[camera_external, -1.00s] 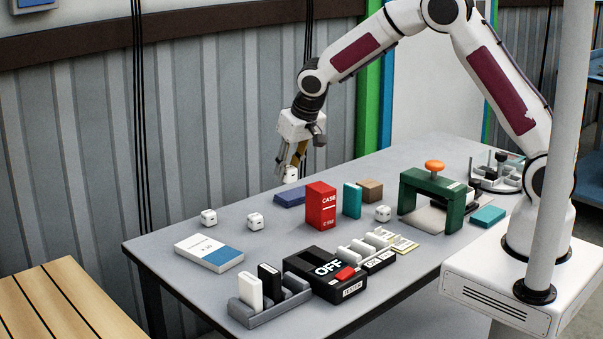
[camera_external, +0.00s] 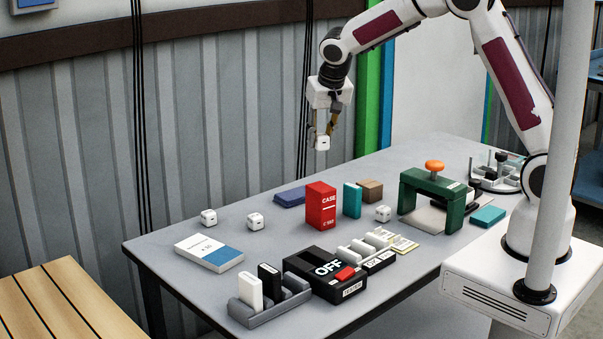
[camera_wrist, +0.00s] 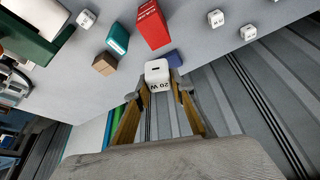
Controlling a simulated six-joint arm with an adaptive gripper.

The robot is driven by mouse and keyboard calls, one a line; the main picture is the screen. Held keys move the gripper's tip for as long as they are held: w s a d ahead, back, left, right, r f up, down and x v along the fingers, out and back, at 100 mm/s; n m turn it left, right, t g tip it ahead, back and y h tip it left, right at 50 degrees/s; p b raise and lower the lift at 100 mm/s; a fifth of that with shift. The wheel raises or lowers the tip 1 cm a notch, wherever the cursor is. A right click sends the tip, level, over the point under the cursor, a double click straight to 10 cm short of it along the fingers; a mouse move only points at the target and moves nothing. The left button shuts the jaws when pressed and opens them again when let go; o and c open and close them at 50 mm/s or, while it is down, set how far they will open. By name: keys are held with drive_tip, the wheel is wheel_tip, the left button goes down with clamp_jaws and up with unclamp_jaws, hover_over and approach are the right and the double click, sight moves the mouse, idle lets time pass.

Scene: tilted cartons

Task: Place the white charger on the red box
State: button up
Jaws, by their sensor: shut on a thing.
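My gripper (camera_external: 323,130) is shut on a white charger (camera_external: 322,143), a small cube held in the air above the table, above and slightly right of the red box. In the wrist view the charger (camera_wrist: 157,72) sits between my two fingertips (camera_wrist: 156,88), its "20 W" marking showing. The red box (camera_external: 321,205) stands upright on the table, marked "CASE", and its top is bare. The red box also shows in the wrist view (camera_wrist: 153,25), beyond the charger.
A teal box (camera_external: 352,199), a brown block (camera_external: 370,190) and a blue item (camera_external: 289,198) stand close to the red box. More white chargers (camera_external: 255,221) lie on the table. A green press (camera_external: 432,192) is at right. A black switch box (camera_external: 325,273) is in front.

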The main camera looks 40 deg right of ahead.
drive_tip(key=shift+f, duration=0.15)
hover_over(317, 183)
drive_tip(key=s, duration=0.2)
drive_tip(key=shift+w+a+f, duration=0.1)
drive_tip(key=shift+a+f, duration=0.1)
drive_tip(key=shift+f, duration=1.3)
drive_tip(key=shift+w+a+f, duration=0.1)
drive_tip(key=shift+a+f, duration=0.05)
drive_tip(key=shift+f, duration=1.35)
drive_tip(key=shift+f, duration=1.85)
drive_tip(key=shift+f, duration=0.15)
drive_tip(key=o, duration=1.1)
drive_tip(key=shift+o, duration=0.2)
drive_tip(key=v, duration=1.2)
